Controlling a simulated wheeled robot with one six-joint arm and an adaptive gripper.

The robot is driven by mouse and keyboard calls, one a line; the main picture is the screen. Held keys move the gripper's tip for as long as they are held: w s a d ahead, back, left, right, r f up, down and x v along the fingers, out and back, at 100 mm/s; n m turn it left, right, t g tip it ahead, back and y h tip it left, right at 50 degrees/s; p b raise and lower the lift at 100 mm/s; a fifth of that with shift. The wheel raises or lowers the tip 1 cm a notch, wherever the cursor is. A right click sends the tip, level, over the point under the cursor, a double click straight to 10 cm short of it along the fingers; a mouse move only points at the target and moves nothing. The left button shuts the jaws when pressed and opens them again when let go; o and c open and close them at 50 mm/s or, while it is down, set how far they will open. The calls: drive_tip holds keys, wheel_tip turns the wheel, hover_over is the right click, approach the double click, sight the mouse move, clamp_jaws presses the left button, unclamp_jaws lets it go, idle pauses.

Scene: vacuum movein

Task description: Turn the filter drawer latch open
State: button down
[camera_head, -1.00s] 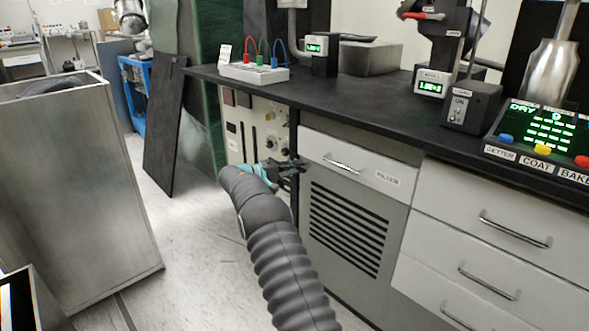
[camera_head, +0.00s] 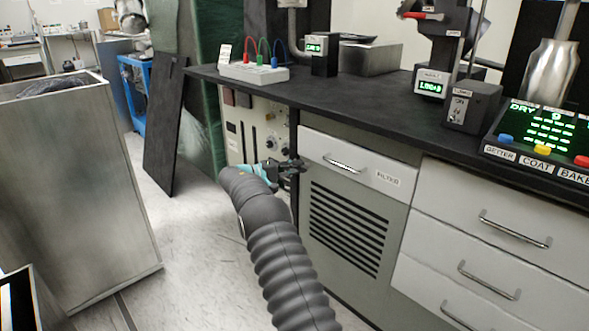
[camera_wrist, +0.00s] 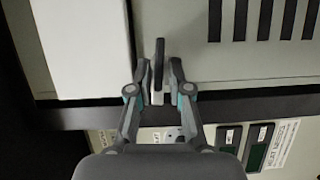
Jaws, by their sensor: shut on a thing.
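The white filter drawer (camera_head: 325,148) is closed in the cabinet front below the black bench top, with a metal handle and a FILTER label (camera_head: 388,178). In the wrist view, the drawer front (camera_wrist: 85,50) fills the upper left. The latch, a narrow dark upright bar (camera_wrist: 159,58), stands beside the drawer's edge. My gripper (camera_wrist: 158,78) has one finger on each side of the latch and is shut on it. In the head view, my gripper (camera_head: 299,168) is at the drawer's left end, and its fingers hide the latch there.
A vented panel (camera_head: 345,230) lies below the drawer. A control panel with knobs (camera_head: 250,140) is to the left of my gripper. More drawers (camera_head: 490,240) are at the right. A large grey metal box (camera_head: 75,180) stands at left, with open floor between.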

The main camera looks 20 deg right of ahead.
drive_tip(key=shift+f, duration=0.1)
idle(0.7)
drive_tip(key=c, duration=1.3)
unclamp_jaws()
drive_tip(key=shift+a, duration=0.1)
drive_tip(key=a, duration=1.1)
drive_tip(key=shift+w+a, duration=0.25)
drive_tip(key=shift+a, duration=0.15)
